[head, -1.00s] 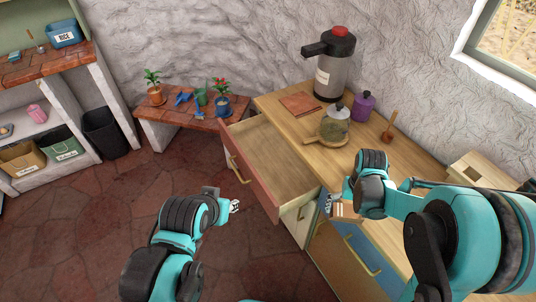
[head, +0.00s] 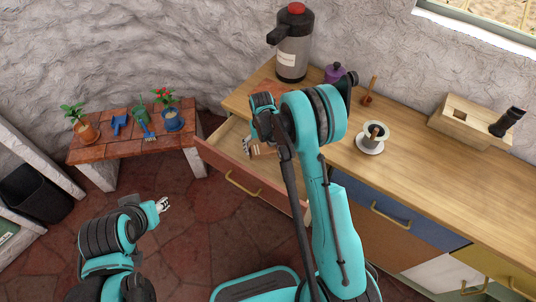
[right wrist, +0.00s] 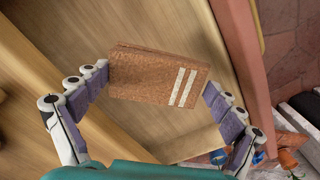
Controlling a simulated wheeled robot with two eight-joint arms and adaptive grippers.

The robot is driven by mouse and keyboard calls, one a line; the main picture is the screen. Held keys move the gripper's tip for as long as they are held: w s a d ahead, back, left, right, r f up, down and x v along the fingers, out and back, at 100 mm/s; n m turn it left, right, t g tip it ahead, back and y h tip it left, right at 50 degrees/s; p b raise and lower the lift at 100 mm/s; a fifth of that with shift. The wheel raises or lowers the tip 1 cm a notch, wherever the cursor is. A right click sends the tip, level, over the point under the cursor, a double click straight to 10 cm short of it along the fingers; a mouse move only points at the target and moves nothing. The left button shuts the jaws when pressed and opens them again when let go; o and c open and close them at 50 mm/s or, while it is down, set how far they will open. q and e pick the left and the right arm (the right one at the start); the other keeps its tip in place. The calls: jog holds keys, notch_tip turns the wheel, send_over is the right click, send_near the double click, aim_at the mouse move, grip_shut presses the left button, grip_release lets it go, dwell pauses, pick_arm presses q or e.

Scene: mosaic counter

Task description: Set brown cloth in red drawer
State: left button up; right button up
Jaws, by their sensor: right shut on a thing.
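The brown cloth (right wrist: 158,78) is folded flat, with two white stripes near one end. My right gripper (right wrist: 156,84) is shut on it, with a finger at each end. In the head view the right gripper (head: 255,146) holds the cloth (head: 264,149) over the red drawer (head: 272,196). The drawer is pulled out, and its bare wooden inside shows below the cloth in the right wrist view. My right arm hides part of the drawer. My left gripper (head: 162,204) hangs empty over the floor; its finger opening is too small to judge.
A reddish-brown flat item (head: 268,87), a large dispenser (head: 294,45) and a purple jar (head: 335,72) stand on the counter (head: 440,185). A low bench (head: 105,147) with plants stands left.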

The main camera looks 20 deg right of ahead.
jog(key=b, duration=0.2)
send_over(263, 166)
notch_tip(263, 166, down, 7)
jog(key=shift+w+r, duration=0.1)
notch_tip(263, 166, down, 4)
jog(key=shift+r+b, duration=0.1)
jog(key=shift+b, duration=0.2)
jog(key=shift+f, duration=0.25)
jog(key=shift+f, duration=0.1)
jog(key=o, duration=0.8)
jog(key=shift+c, duration=0.2)
